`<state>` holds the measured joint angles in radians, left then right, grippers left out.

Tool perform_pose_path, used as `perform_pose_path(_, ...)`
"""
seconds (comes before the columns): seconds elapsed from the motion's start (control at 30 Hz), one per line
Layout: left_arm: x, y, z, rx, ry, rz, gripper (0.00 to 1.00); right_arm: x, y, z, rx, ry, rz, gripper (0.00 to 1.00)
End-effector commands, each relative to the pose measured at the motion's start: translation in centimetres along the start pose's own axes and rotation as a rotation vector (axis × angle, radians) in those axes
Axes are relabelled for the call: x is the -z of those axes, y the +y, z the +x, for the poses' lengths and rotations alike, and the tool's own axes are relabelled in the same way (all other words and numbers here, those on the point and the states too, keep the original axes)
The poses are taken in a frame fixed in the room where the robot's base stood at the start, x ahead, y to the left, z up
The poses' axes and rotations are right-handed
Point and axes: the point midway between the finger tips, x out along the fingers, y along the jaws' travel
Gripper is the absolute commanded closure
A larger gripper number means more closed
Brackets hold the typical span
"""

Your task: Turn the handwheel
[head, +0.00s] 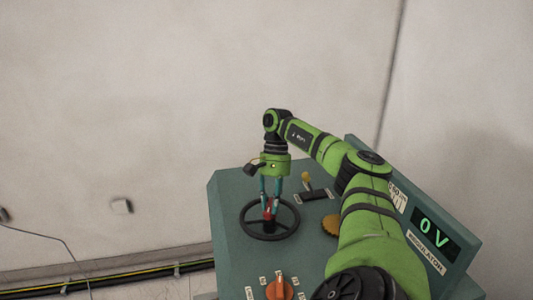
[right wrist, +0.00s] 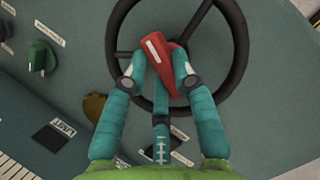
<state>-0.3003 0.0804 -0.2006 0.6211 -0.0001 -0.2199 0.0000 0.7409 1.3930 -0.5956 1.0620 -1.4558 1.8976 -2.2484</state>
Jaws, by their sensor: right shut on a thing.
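The black handwheel (head: 270,236) with spokes lies on the top of the green-grey console. A red handle (head: 268,210) stands on it. My right gripper (head: 269,206) points down over the wheel, with its fingers on either side of the red handle. In the right wrist view, the teal fingers (right wrist: 158,75) are shut on the red handle (right wrist: 166,70), which has a white stripe. The wheel rim (right wrist: 240,45) curves around behind it, and the fingers cover part of it. My left gripper is not in view.
The console (head: 228,195) also carries an orange knob (head: 280,289), a yellow knob (head: 331,225) and a yellow-tipped lever (head: 306,177). A display (head: 434,233) reads 0 V in green. The wall (head: 150,100) behind is bare, and cables (head: 110,281) run along its foot.

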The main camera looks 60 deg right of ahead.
Motion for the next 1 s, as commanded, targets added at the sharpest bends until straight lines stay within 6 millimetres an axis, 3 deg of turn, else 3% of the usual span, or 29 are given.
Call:
perform_pose_path(0.77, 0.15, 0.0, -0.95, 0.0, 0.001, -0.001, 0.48, 0.16, 0.3, -0.14, -0.034, 0.003, -0.09, 1.0)
perform_pose_path(0.8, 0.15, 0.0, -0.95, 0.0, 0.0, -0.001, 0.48, 0.17, 0.3, -0.14, -0.034, 0.004, -0.09, 0.61)
perform_pose_path(0.83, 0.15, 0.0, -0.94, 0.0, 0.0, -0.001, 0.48, 0.17, 0.3, -0.14, -0.034, 0.004, -0.09, 0.49)
perform_pose_path(1.0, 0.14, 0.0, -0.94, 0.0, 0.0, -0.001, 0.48, 0.15, 0.32, -0.1, -0.035, 0.003, -0.089, 0.48)
